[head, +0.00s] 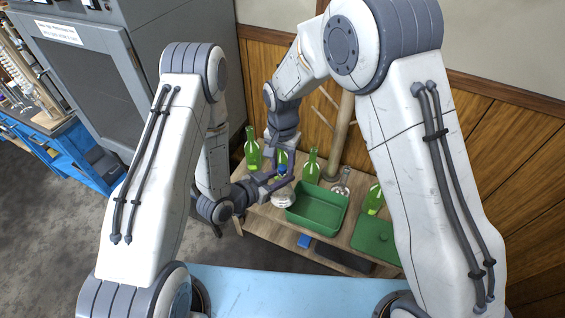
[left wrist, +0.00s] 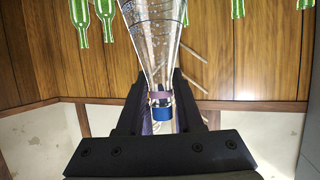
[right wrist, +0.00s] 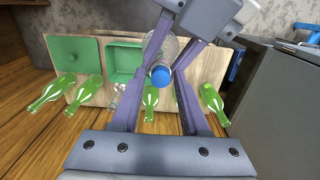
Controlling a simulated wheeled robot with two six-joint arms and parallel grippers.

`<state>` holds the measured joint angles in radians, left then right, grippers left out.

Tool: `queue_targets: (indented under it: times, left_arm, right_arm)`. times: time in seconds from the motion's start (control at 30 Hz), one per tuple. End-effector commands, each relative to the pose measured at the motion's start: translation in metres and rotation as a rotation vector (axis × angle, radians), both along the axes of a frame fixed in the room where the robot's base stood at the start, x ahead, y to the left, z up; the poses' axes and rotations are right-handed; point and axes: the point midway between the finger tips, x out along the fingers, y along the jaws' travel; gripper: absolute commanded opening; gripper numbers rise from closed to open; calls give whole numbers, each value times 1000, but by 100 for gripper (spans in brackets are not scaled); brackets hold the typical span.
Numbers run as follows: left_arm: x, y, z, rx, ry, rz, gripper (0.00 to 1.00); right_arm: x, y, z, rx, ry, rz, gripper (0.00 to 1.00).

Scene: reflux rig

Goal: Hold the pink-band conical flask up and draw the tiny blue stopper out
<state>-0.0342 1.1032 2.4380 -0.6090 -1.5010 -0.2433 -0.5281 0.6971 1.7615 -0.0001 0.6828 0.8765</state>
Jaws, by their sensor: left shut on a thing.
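The clear conical flask (head: 284,199) is upright in the air beside the green bin, its neck in my left gripper (head: 277,183). The left wrist view shows the flask (left wrist: 153,40) inverted, with the dark fingers (left wrist: 160,104) on both sides of its neck. A dull pinkish band (left wrist: 160,95) is near the mouth. The tiny blue stopper (head: 282,169) sits in the mouth; it also shows in the left wrist view (left wrist: 162,113). My right gripper (right wrist: 158,82) is open from above, its fingers on either side of the stopper (right wrist: 160,76). Contact with it cannot be told.
A wooden table holds a green bin (head: 318,209), a green lid (head: 378,241), several green bottles (head: 252,150) and another clear flask (head: 341,186). A wooden post (head: 340,135) with pegs stands behind. A grey cabinet (head: 85,70) is at the left.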

Motion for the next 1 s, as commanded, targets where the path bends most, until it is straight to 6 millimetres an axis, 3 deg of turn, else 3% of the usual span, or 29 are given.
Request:
queue_targets:
  times: [0.03,0.1,0.37,1.0]
  left_arm:
    - [0,0,0,-1,-1,0,0]
    - [0,0,0,-1,-1,0,0]
    - [0,0,0,0,-1,1,0]
    - [0,0,0,-1,-1,0,0]
  right_arm:
    - [0,0,0,0,0,0,22]
    - [0,0,0,0,0,0,0]
    - [0,0,3,0,0,0,0]
    - [0,0,39,1,-1,0,0]
